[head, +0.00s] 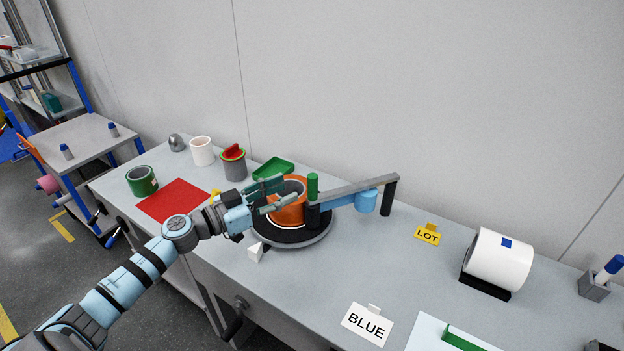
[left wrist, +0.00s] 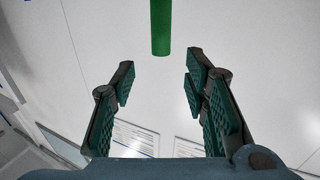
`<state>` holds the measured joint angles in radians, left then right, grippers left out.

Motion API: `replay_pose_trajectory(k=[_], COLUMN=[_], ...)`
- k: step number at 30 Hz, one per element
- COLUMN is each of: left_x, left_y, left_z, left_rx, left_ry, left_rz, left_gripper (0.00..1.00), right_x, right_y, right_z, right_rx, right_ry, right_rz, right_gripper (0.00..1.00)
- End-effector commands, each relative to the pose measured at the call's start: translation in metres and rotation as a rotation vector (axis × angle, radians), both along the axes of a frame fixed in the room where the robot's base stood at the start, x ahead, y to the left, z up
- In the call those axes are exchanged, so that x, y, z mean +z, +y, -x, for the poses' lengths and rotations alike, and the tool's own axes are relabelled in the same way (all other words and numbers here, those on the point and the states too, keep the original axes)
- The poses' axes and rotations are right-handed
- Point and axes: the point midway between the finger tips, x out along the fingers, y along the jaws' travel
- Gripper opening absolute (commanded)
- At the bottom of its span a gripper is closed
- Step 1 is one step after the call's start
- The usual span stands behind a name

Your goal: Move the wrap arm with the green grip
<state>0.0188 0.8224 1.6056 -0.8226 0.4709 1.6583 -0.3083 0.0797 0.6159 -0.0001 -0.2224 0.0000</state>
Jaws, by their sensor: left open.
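The wrap arm (head: 350,188) is a grey bar that runs from a dark post at the right to a dark upright over the turntable (head: 290,238). Its green grip (head: 313,187) stands upright at the left end of the bar. A blue cylinder (head: 366,201) hangs under the bar. An orange pot (head: 289,209) sits on the turntable. My left gripper (head: 285,192) is open and empty, in front of the pot and just left of the green grip. In the left wrist view the green grip (left wrist: 160,28) shows beyond the open fingertips (left wrist: 158,76), roughly centred between them and apart from them.
A white block (head: 256,252) lies at the turntable's front edge. A red mat (head: 173,201), green can (head: 142,181) and grey cup (head: 234,166) stand left. The wall closes the back.

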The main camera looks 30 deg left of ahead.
Motion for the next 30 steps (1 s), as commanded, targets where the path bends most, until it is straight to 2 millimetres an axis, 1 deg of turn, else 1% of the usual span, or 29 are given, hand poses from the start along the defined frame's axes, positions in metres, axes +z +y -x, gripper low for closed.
replay_pose_trajectory(k=[1,3,6,9,13,20,21,28,29,30], left_x=[0.006,0.006,0.004,0.001,0.001,0.001,0.001,0.001,0.001,0.001], left_y=[-0.006,-0.018,-0.028,-0.035,-0.041,-0.042,-0.041,-0.041,-0.041,-0.041], left_z=[-0.013,-0.032,-0.052,-0.067,-0.076,-0.077,-0.077,-0.077,-0.077,-0.077], left_rx=[0.002,0.001,0.000,0.001,0.000,0.000,0.000,0.001,0.001,0.001], left_ry=[-0.007,-0.004,-0.001,0.000,0.002,0.003,0.003,0.003,0.003,0.003], left_rz=[0.007,0.009,0.006,0.001,0.000,-0.003,-0.003,-0.003,-0.003,-0.003], left_gripper=[0.41,0.41,0.41,0.41,0.41,0.41,0.40,0.03,0.00,0.00], right_x=[0.006,0.010,0.009,0.006,0.006,0.006,0.006,0.006,0.006,0.006], right_y=[0.000,0.000,0.000,0.000,0.000,0.000,0.000,0.000,0.000,0.000], right_z=[-0.001,-0.004,-0.008,-0.010,-0.010,-0.009,-0.009,-0.009,-0.009,-0.009], right_rx=[0.000,0.000,0.000,0.000,0.000,0.000,0.000,0.000,0.000,0.000], right_ry=[-0.002,-0.007,-0.015,-0.017,-0.017,-0.016,-0.016,-0.015,-0.015,-0.015], right_rz=[0.000,0.000,0.000,0.000,0.000,0.000,0.000,0.000,0.000,0.000], right_gripper=[0.40,0.40,0.40,0.40,0.40,0.40,0.40,0.40,0.40,0.40])
